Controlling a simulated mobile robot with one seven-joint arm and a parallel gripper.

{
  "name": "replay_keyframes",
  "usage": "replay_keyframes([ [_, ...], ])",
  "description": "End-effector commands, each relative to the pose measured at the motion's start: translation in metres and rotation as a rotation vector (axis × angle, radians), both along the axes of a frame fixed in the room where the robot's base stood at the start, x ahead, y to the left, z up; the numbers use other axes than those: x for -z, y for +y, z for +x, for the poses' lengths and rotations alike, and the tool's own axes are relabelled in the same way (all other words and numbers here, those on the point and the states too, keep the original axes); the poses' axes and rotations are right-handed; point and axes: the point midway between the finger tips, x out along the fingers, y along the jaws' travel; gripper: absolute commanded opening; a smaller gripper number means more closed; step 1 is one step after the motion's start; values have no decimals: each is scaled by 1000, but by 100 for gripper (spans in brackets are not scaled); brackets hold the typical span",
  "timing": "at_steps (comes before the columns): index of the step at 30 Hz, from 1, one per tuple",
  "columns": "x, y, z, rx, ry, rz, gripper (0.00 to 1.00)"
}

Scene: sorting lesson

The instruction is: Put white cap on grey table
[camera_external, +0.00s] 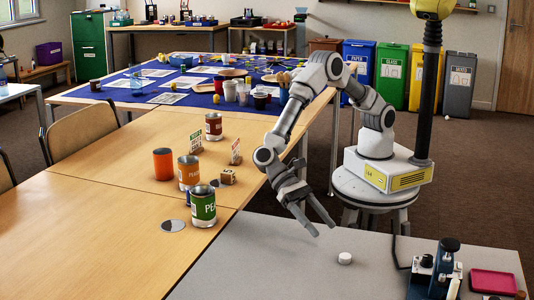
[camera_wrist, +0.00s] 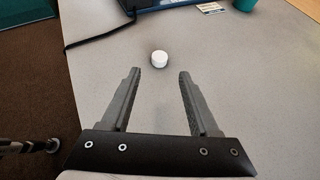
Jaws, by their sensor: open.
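The white cap (camera_external: 345,258) lies on the grey table (camera_external: 280,262), near its far edge. It also shows in the wrist view (camera_wrist: 159,59), just past and between my fingertips. The grey table (camera_wrist: 235,75) fills most of that view. My gripper (camera_external: 310,219) is open and empty, left of the cap and above it in the external view. In the wrist view my gripper (camera_wrist: 158,73) has its two fingers spread wide, with nothing between them.
A dark blue device (camera_external: 437,272) and a red tray (camera_external: 493,282) stand at the grey table's right. A black cable runs beside the device. On the wooden table (camera_external: 110,235) stand several cans, the nearest a green one (camera_external: 202,206). The grey table's left part is clear.

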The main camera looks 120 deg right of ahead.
Motion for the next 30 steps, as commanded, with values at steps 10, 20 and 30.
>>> replay_keyframes([
  [10, -16, -29, 7, -1, 0, 0, 61],
  [20, -26, -36, 5, -17, -42, -16, 61],
  [30, -100, -113, -37, -206, -427, -194, 61],
])
